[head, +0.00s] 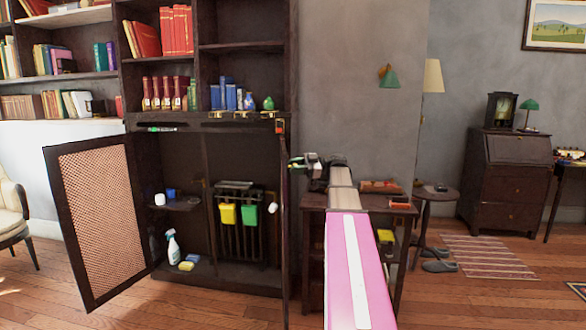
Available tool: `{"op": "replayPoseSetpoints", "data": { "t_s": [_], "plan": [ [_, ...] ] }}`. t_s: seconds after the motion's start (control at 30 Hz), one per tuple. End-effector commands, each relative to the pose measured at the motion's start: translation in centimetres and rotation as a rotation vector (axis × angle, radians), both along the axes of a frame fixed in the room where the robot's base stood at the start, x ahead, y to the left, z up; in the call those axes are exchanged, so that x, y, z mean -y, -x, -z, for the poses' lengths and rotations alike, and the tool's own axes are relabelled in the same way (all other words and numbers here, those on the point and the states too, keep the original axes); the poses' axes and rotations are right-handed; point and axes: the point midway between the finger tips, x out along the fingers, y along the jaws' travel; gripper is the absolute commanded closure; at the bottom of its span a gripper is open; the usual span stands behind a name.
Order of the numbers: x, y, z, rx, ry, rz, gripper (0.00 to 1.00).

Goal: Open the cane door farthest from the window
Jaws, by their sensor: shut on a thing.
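A dark wooden cabinet (208,124) stands below the bookshelves, its inside in view. Its left cane door (103,212) is swung wide open to the left, its woven panel facing me. Its right door (285,225) stands out toward me and shows almost edge-on, so its cane panel is hidden. My gripper (297,163) is at the upper part of the right door, on its right side, and is shut on it. The exact contact point is small and hard to make out. No window is in view.
Inside the cabinet are a spray bottle (173,247), a yellow tub (227,214) and a green tub (250,216). A dark side table (314,203) stands close on the right, under my arm. A round stool (436,194) and slippers (440,266) are farther right. Wooden floor is bare in front.

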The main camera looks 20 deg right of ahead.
Motion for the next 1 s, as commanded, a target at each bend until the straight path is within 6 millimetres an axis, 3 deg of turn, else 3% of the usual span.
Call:
{"op": "replayPoseSetpoints", "data": {
  "t_s": [0.27,0.3,0.33,0.7,1.0],
  "plan": [
    [0.1,-0.2,0.0,-0.001,-0.001,0.003,1.00],
    [0.1,-0.2,0.0,-0.001,0.000,0.002,0.66],
    [0.1,-0.2,0.0,0.000,0.000,0.003,0.58],
    [0.5,0.0,0.0,0.000,0.000,0.000,0.58],
    [5.5,0.3,0.0,0.000,0.000,0.002,0.58]
  ]
}}
